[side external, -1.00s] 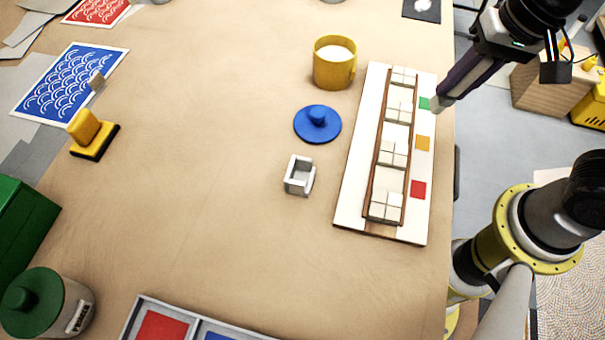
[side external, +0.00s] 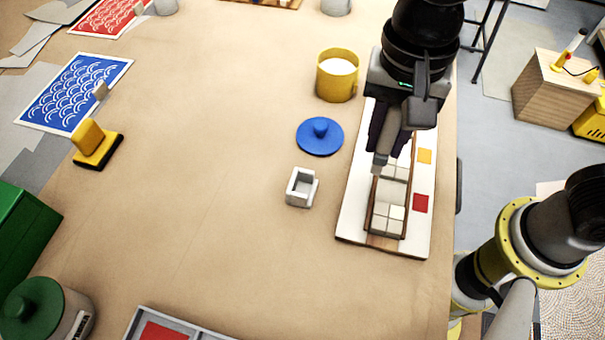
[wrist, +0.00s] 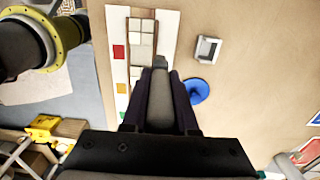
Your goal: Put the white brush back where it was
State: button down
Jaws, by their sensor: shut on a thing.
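My gripper (side external: 386,150) is shut on the white brush (side external: 382,160), which looks pale grey and points downward. The brush tip is over the wooden tile rack on the white board (side external: 350,222); I cannot tell whether it touches. In the wrist view, the brush (wrist: 160,100) lies between the two dark fingers of my gripper (wrist: 160,92). The small white square holder (side external: 301,187) stands left of the board with its top open; it also shows in the wrist view (wrist: 208,48). My gripper hides the far part of the rack.
A blue knobbed lid (side external: 320,137) lies left of my gripper. A yellow pot (side external: 337,76) with white contents stands behind it. A yellow and black stamp (side external: 96,145) and a blue patterned print (side external: 73,92) are at left. The table middle is clear.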

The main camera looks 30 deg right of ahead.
jog(key=shift+w+a+f, duration=1.2)
jog(key=shift+a+f, duration=0.15)
jog(key=shift+f, duration=0.6)
jog(key=shift+w+a+f, duration=1.2)
jog(key=shift+a+f, duration=0.15)
jog(key=shift+f, duration=0.55)
jog(key=shift+w+a+f, duration=1.2)
jog(key=shift+a+f, duration=0.15)
jog(key=shift+f, duration=0.6)
jog(key=shift+f, duration=0.15)
jog(key=c, duration=0.7)
grip_release()
notch_tip(320, 180, up, 12)
jog(key=shift+r, duration=0.15)
